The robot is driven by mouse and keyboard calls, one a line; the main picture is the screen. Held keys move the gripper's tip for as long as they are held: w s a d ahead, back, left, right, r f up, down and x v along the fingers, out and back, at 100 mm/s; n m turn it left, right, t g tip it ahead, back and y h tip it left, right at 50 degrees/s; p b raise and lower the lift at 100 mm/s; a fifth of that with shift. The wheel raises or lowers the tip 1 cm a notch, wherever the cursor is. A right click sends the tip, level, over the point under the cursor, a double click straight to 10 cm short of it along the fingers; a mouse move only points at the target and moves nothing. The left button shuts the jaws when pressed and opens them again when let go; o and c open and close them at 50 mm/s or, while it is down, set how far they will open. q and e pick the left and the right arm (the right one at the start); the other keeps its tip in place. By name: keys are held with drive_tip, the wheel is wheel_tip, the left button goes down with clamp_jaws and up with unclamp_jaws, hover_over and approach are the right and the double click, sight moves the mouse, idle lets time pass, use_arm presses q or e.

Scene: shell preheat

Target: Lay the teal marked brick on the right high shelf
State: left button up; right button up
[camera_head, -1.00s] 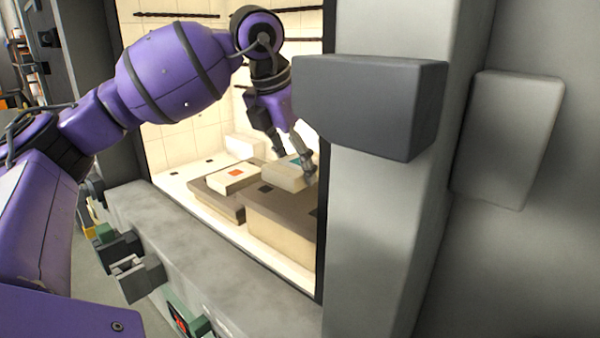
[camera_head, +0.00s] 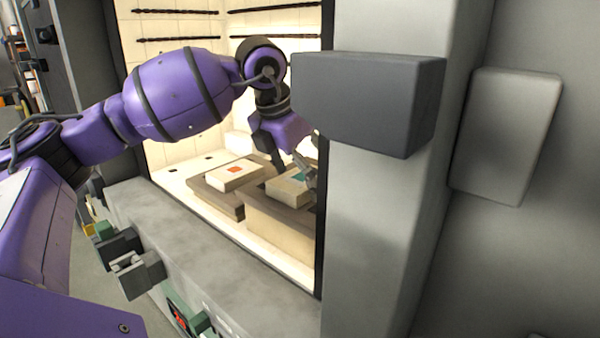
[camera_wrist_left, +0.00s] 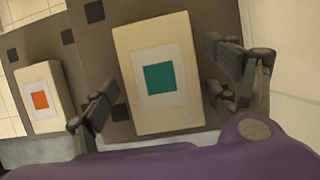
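The teal marked brick (camera_head: 286,189) is a cream block with a teal square on a pale patch. It lies flat on the dark top of the right high shelf (camera_head: 258,199), a tall cream block inside the lit chamber. In the left wrist view the brick (camera_wrist_left: 160,112) lies between the fingers of my left gripper (camera_wrist_left: 165,95), with narrow gaps showing beside it. My left gripper (camera_head: 294,172) is open around the brick in the head view, with part of the shelf's right side hidden by the opening's frame. My right gripper is out of view.
A grey block (camera_head: 368,104) juts out at the opening's right, near my left wrist. A grey ledge (camera_head: 200,240) runs along the front. The chamber floor at the left is clear.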

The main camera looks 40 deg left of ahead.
use_arm(q)
drive_tip(key=shift+r, duration=0.45)
drive_tip(key=v, duration=1.1)
drive_tip(key=shift+s+r, duration=0.15)
drive_tip(key=shift+r, duration=0.05)
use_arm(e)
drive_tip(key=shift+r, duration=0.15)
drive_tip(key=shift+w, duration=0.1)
